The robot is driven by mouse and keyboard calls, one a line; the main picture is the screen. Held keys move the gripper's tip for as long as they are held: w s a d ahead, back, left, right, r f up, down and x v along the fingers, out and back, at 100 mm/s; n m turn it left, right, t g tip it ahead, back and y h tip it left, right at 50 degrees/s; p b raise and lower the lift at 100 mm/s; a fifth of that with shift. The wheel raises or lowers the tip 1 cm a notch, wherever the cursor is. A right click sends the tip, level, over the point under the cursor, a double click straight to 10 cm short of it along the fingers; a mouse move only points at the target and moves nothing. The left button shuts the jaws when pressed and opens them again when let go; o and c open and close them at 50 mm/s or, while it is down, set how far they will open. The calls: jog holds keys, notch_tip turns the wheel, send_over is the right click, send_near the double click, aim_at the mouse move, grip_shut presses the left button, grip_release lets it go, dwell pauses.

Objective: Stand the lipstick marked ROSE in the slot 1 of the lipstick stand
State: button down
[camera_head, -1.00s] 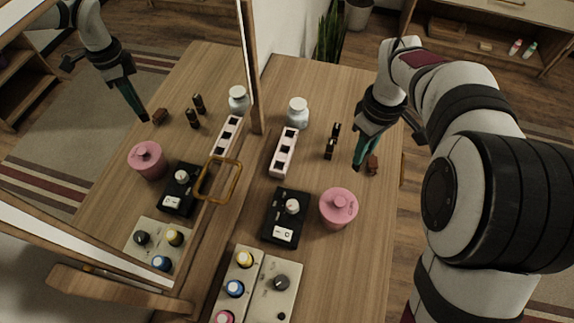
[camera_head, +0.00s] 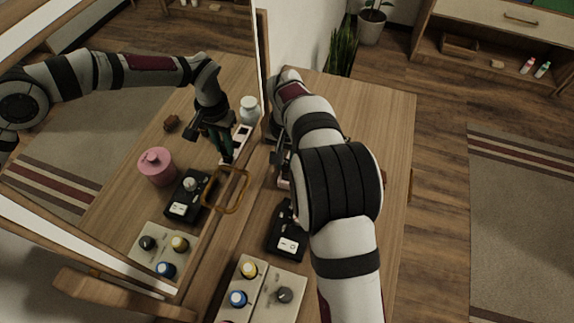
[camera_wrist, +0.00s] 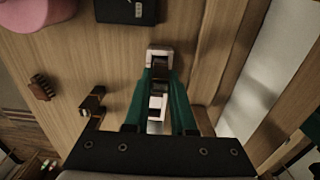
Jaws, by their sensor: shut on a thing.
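In the wrist view my gripper (camera_wrist: 161,76) has its green fingers shut on a dark lipstick (camera_wrist: 160,67), over the white lipstick stand (camera_wrist: 157,49). Whether the lipstick's base is inside a slot or above it cannot be told; its marking is not readable. In the head view my arm hides the gripper and most of the stand; the mirror shows my gripper (camera_head: 226,150) pointing down at the stand.
A black box (camera_wrist: 128,10) and a pink jar (camera_wrist: 40,12) lie beyond the stand. A brown clip-like object (camera_wrist: 42,88) is at left. The mirror frame (camera_head: 262,75) rises close beside the stand. The table's back right (camera_head: 385,110) is clear.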

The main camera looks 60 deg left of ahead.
jog(key=shift+f, duration=0.95)
jog(key=shift+f, duration=0.1)
jog(key=c, duration=0.7)
grip_release()
jog(key=shift+c, duration=0.2)
